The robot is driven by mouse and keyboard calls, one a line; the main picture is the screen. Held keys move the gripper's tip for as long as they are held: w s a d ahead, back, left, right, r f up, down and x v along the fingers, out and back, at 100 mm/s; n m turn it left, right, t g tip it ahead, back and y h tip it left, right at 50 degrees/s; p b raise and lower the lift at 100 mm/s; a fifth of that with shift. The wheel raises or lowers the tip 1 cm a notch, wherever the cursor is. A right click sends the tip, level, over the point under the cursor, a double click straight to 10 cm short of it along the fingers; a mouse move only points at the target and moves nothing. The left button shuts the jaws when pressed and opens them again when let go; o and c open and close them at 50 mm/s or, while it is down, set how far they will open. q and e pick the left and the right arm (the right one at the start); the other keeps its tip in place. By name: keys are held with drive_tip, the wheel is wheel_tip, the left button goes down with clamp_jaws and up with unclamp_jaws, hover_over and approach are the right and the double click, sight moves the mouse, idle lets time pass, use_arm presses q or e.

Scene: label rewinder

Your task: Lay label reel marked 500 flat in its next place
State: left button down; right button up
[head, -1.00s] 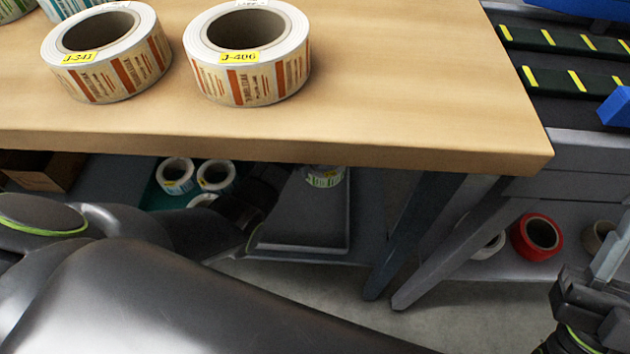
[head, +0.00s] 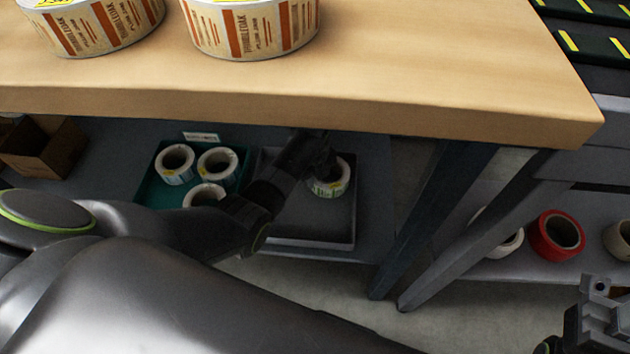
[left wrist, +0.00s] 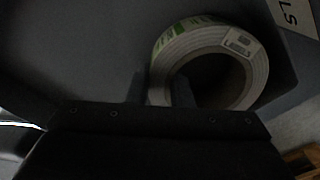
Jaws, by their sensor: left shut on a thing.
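A white label reel (head: 330,181) with a green and yellow label is at the grey tray (head: 300,238) on the low shelf under the table. My left gripper (head: 320,158) reaches down to it and is shut on its wall. In the left wrist view the reel (left wrist: 215,40) shows its round face and dark core hole, with the two fingers (left wrist: 160,88) either side of its left wall. I cannot read its number, nor tell whether it touches the tray floor. My right gripper (head: 600,315) is partly in view at the lower right; its jaws are unclear.
A teal tray (head: 150,187) with three reels stands left of the grey tray. The wooden tabletop (head: 400,70) overhangs the shelf and carries two large orange-printed reels. A table leg (head: 415,215) stands right of the tray. A red reel (head: 547,246) lies farther right.

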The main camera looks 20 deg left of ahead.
use_arm(q)
drive_tip(key=shift+r, duration=0.15)
drive_tip(key=c, duration=1.7)
unclamp_jaws()
drive_tip(key=o, duration=0.4)
